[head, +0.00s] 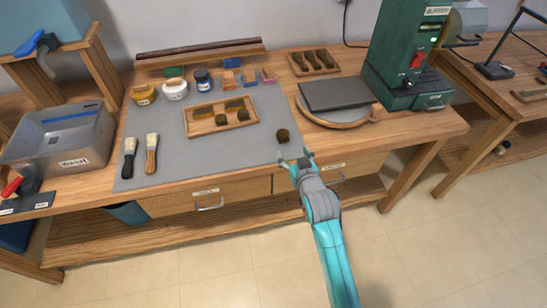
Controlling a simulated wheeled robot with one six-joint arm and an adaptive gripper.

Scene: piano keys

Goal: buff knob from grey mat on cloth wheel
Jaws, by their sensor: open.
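A dark brown knob (283,136) stands near the right edge of the grey mat (170,168) on the workbench. Two similar dark knobs (222,120) sit in a shallow wooden tray on the mat. My gripper (295,157) is open and empty at the bench's front edge, just in front of the lone knob and apart from it.
A dark flat plate (336,94) rests over a round wooden board right of the mat. Two brushes (151,152), several jars (174,89) and small blocks (228,78) occupy the mat. A metal wash basin (62,138) is at left. The mat's front middle is clear.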

